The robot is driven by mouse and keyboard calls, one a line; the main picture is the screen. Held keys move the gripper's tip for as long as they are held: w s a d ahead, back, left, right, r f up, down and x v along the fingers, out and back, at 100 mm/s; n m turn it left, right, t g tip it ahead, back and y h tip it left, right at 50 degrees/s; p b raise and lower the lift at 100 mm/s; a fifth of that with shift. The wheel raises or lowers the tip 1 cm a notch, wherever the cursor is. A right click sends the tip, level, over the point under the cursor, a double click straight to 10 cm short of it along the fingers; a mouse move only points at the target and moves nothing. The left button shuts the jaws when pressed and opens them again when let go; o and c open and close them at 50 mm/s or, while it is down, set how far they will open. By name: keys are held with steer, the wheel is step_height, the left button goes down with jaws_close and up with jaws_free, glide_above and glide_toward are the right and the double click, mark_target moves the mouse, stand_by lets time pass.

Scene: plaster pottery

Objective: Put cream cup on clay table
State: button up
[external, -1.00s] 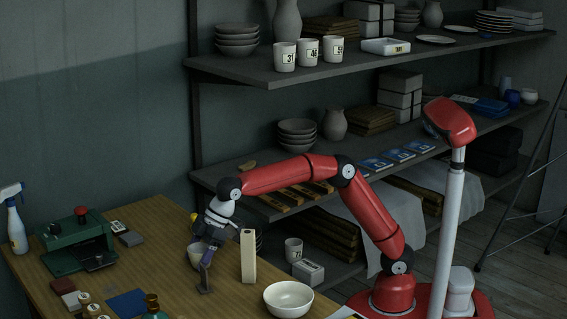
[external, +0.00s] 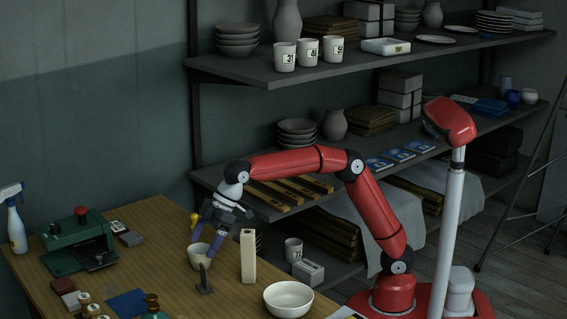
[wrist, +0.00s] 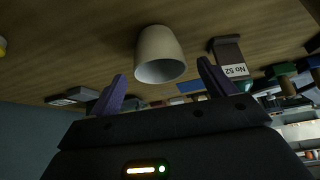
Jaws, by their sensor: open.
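The cream cup (external: 200,257) stands upright on the wooden clay table (external: 150,221). In the wrist view the cup (wrist: 158,50) is in front of my gripper, between the lines of its two fingers, with its open rim toward the camera. My gripper (external: 205,240) is open above the cup, its purple fingers pointing down. In the wrist view the gripper (wrist: 163,82) shows its fingers well apart with nothing held. Whether a finger touches the cup I cannot tell.
A dark stand (external: 204,280) is close in front of the cup. A tall cream block (external: 248,256) and a white bowl (external: 288,299) stand to its right. A green machine (external: 78,243) is at the left. Shelves with pottery (external: 297,133) are behind.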

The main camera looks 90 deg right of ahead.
steer(key=v, duration=0.7)
steer(key=shift+s, duration=0.15)
steer(key=s+d+f+m+h, duration=0.1)
steer(key=s+d+f, duration=0.4)
steer(key=s, duration=0.5)
steer(key=s+d+f+m+h, duration=0.1)
steer(key=s+d+f+m, duration=0.3)
steer(key=s+d, duration=0.6)
steer(key=s+d+f+m+h, duration=0.2)
steer(key=s+d+f, duration=0.4)
steer(key=s, duration=0.5)
steer(key=shift+s+d+f+m, duration=0.3)
steer(key=shift+s+d+f, duration=0.1)
steer(key=shift+d, duration=0.65)
